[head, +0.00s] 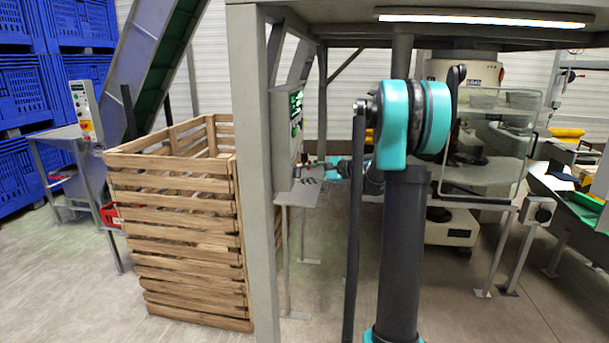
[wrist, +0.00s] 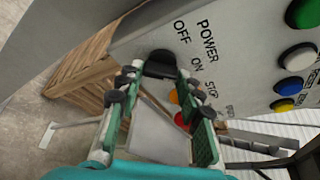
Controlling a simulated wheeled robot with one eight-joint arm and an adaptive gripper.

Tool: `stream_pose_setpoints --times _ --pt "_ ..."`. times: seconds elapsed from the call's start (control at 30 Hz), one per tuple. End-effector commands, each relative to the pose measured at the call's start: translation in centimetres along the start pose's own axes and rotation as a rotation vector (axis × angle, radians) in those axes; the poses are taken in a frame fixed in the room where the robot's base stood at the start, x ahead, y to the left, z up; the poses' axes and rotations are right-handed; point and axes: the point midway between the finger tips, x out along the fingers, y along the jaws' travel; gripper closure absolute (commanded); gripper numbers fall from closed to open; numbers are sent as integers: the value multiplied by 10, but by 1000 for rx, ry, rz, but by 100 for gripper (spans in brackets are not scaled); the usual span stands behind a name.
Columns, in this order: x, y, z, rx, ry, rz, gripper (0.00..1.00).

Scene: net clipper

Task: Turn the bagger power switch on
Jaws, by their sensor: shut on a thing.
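The control panel (wrist: 235,50) fills the upper right of the wrist view, tilted, with the words POWER, OFF, ON and STOP. The black bagger power switch (wrist: 158,64) sits beside the OFF and ON marks. My gripper (wrist: 157,76) has its two green-padded fingers on either side of the switch and is shut on it. Which mark the switch points to I cannot tell. In the head view, my gripper (head: 312,168) is small, at the control box (head: 296,112) behind the grey post; the switch itself is not clear there.
Green (wrist: 303,12), white (wrist: 298,57) and blue (wrist: 289,86) buttons sit farther right on the panel. A grey post (head: 252,160) and wooden crate (head: 180,220) stand left of my arm.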

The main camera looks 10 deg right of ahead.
Motion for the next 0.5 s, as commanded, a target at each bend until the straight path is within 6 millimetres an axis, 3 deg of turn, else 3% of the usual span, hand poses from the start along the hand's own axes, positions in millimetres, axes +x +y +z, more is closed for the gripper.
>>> stream_pose_setpoints --times 0.5 --pt "0 0 -1 80 1 35 93"
